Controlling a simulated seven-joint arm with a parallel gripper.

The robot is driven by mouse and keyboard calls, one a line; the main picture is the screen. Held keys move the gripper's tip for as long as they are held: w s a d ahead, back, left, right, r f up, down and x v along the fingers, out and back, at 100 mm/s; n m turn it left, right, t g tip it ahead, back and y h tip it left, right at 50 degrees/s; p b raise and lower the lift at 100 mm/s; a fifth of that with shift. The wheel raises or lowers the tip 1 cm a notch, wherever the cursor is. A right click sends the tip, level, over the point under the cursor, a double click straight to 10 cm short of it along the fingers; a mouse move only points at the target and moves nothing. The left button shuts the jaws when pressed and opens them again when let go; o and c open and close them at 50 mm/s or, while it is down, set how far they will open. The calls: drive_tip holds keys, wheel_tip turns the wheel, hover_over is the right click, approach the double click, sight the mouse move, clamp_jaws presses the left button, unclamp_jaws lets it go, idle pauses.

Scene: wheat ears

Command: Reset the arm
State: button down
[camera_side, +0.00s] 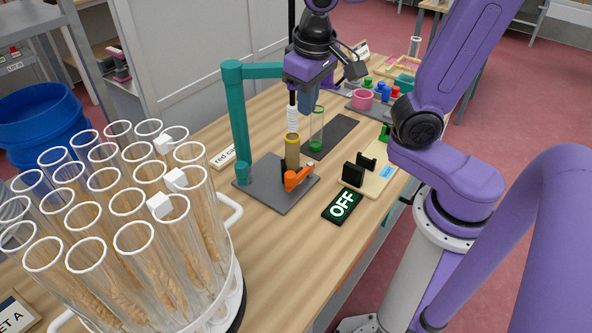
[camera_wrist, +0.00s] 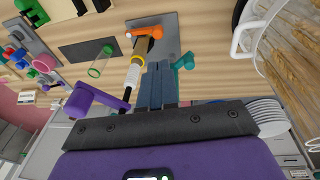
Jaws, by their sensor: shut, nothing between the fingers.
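My gripper (camera_side: 305,108) hangs in the upper middle of the side view, pointing down, with its blue fingers together and empty. The fingers also show together in the wrist view (camera_wrist: 157,80). The gripper is beside a teal stand (camera_side: 240,120) with a white ribbed part (camera_side: 293,118) above a brown, yellow-topped cylinder (camera_side: 292,150). The cylinder stands on a grey plate (camera_side: 265,192) with an orange lever (camera_side: 298,179). Whether the fingers touch the stand cannot be told.
A clear tube with a green base (camera_side: 316,135) stands close behind the gripper. A rack of glass tubes with wheat ears (camera_side: 120,225) fills the left front. A black OFF sign (camera_side: 342,206) lies near the table edge. Colored pieces (camera_side: 367,95) sit farther back.

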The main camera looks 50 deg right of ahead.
drive_tip(key=s+f+n, duration=0.3)
drive_tip(key=s+n, duration=0.3)
drive_tip(key=s, duration=0.1)
drive_tip(key=s+f+n+g+y, duration=0.1)
drive_tip(key=s+f+n, duration=0.2)
drive_tip(key=s+n, duration=0.3)
drive_tip(key=shift+s+d+f+n, duration=0.2)
drive_tip(key=shift+s+d+n, duration=0.1)
drive_tip(key=shift+s, duration=0.65)
